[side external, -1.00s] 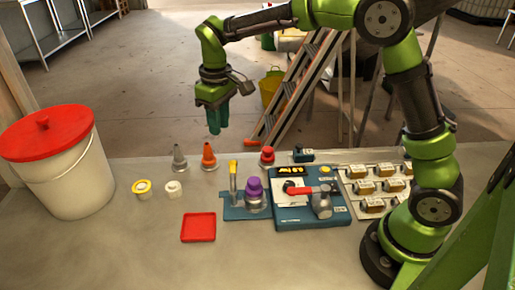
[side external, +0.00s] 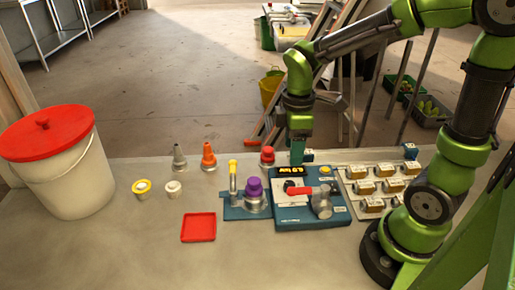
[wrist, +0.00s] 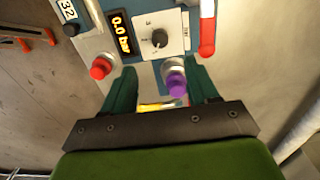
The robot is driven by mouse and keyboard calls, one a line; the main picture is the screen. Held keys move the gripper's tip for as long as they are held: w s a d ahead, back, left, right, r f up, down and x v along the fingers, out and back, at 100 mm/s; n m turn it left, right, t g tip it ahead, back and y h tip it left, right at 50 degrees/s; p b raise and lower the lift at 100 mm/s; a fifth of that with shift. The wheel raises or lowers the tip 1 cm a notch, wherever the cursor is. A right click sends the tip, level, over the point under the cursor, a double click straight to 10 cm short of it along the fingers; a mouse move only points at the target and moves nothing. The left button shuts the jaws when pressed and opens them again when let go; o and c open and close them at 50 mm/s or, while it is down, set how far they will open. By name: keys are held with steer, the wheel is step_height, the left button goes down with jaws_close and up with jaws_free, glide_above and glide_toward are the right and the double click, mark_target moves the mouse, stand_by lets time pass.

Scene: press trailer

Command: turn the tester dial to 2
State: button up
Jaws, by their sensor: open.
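The tester is a blue box (side external: 292,218) on the bench with a lit yellow display (side external: 290,170) and a red lever (side external: 300,190). In the wrist view its display (wrist: 121,33) reads 0.0 bar. The dial (wrist: 159,38) is a dark round knob on a pale panel; its small scale marks are too blurred to read. The dial is small and partly hidden by the lever in the side view. My gripper (side external: 297,157) points down at the back edge of the tester. In the wrist view my gripper's green fingers (wrist: 163,90) are apart, with the dial beyond their tips.
A purple-topped fitting (side external: 254,193) and a yellow-topped lever (side external: 233,168) stand left of the tester. A red-topped piece (side external: 267,157) is close to my gripper's left. A rack of small boxes (side external: 376,186) is at the right. A red tray (side external: 198,227) lies front left.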

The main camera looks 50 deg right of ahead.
mark_target(289, 184)
step_height(289, 184, down, 11)
steer(key=shift+f, duration=0.1)
stand_by(0.3)
steer(key=c, duration=1)
